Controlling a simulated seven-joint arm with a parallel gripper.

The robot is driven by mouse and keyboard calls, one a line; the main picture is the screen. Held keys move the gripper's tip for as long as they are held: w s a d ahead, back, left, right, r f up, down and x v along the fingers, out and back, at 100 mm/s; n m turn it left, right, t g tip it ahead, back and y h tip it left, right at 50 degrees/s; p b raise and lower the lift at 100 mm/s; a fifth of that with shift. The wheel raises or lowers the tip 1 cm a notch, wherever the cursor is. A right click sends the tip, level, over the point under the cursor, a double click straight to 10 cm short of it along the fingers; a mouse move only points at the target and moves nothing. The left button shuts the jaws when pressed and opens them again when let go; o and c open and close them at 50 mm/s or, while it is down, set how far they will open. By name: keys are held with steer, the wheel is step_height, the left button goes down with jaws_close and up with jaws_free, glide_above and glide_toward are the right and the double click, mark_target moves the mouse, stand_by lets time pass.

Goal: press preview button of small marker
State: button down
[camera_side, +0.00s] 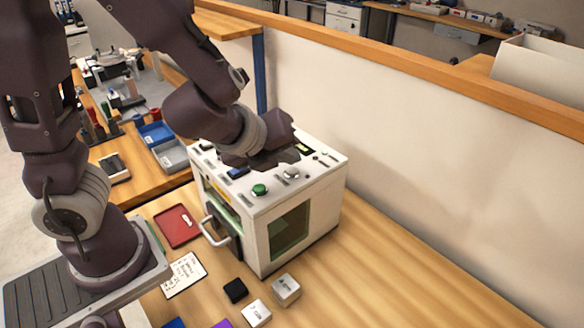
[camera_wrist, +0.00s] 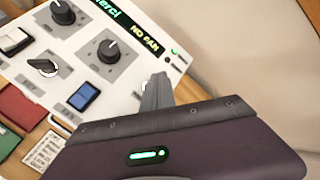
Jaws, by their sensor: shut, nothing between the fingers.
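The small marker (camera_side: 262,215) is a white box machine with a control panel on top, a dark window and a front door with a handle. My gripper (camera_side: 292,153) is over the back part of that panel. In the wrist view, my gripper's fingers (camera_wrist: 156,90) are shut and empty, pointing down at the panel close to a small pale control that they partly hide. A blue square button (camera_wrist: 83,96) lies left of the fingers; it also shows in the side view (camera_side: 238,172). A green round button (camera_side: 260,189) sits near the front.
Black knobs (camera_wrist: 107,49), a key switch (camera_wrist: 43,67) and a lit display (camera_wrist: 144,40) share the panel. A red tray (camera_side: 177,226), a note (camera_side: 184,274) and small blocks (camera_side: 285,290) lie around the machine. The table at right is clear.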

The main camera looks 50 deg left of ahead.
mark_target(289, 173)
steer(key=shift+f, duration=0.6)
stand_by(0.3)
steer(key=shift+r, duration=0.6)
steer(key=shift+r, duration=3.05)
steer(key=s+a+r+n+g+y, duration=0.1)
steer(key=s+a+r+n, duration=0.1)
steer(key=s+a+n, duration=0.45)
steer(key=s+d+n+g+h, duration=0.2)
steer(key=s+n, duration=0.9)
steer(key=n, duration=0.7)
steer(key=d+h, duration=0.1)
steer(key=d, duration=0.1)
steer(key=shift+s+d+r, duration=0.2)
steer(key=shift+s+d, duration=0.15)
steer(key=shift+d, duration=0.05)
